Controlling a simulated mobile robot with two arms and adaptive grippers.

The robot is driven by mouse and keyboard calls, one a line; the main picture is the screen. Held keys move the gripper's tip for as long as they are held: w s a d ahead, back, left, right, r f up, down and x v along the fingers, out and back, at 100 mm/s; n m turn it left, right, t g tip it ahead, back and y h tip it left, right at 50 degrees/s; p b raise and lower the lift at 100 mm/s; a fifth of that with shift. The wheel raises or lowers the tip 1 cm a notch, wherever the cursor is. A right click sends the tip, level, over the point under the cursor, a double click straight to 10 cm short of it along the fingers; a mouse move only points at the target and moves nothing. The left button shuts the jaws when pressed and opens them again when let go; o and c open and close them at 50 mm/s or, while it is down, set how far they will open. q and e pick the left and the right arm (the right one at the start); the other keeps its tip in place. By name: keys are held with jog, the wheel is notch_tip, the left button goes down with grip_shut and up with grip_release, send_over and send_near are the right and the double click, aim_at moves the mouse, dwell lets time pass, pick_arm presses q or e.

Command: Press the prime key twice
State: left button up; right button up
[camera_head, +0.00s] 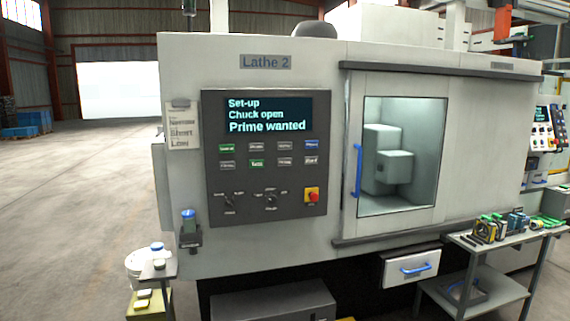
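The control panel (265,190) is a dark plate on the left part of the machine marked "Lathe 2". Its screen (268,116) reads "Set-up", "Chuck open" and "Prime wanted". Below are two rows of small keys: a green key (227,148) at upper left, a blue key (311,145) at upper right, another green key (257,163) in the lower row, and grey ones. The key labels are too small to read surely, so I cannot tell which is the prime key. Neither of my grippers is in view.
Two rotary knobs and a red stop button (312,194) sit below the keys. The lathe door (400,150) with a blue handle (357,170) is right of the panel. A tool-laden side table (480,245) stands at right, a small stand at lower left. Floor at left is clear.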

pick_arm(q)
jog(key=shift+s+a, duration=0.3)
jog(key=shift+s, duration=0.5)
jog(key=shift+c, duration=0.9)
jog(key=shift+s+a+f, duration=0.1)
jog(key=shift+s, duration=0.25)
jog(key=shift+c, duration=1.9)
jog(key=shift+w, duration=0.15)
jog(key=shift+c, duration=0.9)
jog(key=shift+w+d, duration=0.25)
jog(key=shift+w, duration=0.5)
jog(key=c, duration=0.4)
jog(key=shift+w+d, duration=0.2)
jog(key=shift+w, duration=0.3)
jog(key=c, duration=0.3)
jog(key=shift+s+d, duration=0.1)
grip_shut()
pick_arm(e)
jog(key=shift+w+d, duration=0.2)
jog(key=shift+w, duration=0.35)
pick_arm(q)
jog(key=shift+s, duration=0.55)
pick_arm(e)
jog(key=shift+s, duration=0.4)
